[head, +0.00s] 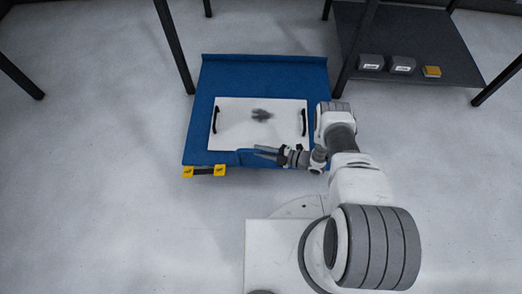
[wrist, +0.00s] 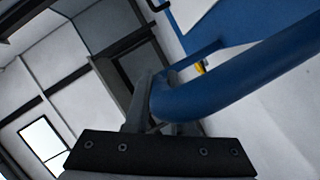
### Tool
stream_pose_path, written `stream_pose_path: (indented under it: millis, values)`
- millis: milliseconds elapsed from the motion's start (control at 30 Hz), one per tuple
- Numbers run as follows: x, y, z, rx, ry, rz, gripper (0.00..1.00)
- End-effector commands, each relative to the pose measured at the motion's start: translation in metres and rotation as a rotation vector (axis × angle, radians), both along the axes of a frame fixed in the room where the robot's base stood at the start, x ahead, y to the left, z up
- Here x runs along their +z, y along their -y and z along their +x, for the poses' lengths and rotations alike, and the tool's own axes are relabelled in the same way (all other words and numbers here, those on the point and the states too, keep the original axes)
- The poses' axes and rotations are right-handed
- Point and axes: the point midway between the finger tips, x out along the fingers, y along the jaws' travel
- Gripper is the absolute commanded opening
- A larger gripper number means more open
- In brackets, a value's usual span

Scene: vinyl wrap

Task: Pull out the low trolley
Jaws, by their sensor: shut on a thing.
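The low trolley (head: 196,130) is a flat blue platform on the floor in the head view. A white panel (head: 232,140) with a black handle at each end lies on it. My gripper (head: 266,153) is at the trolley's near edge, right of its middle. In the wrist view the fingers (wrist: 155,105) are closed around a thick blue bar (wrist: 230,82), the trolley's handle. The far side of the grip is hidden by the bar.
Dark table legs (head: 175,45) stand behind the trolley on both sides. Yellow-black blocks (head: 205,171) sit at the trolley's near left corner. The floor at left is clear.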

Motion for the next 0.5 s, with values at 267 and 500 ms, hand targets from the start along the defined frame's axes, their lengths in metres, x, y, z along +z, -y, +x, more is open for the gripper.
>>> stream_pose_path:
  millis: [267,500]
  values:
    - [-0.0004,0.0008,-0.0002,0.000,0.000,-0.001,0.00]
    - [-0.0001,0.0004,0.0000,-0.001,0.000,-0.001,0.52]
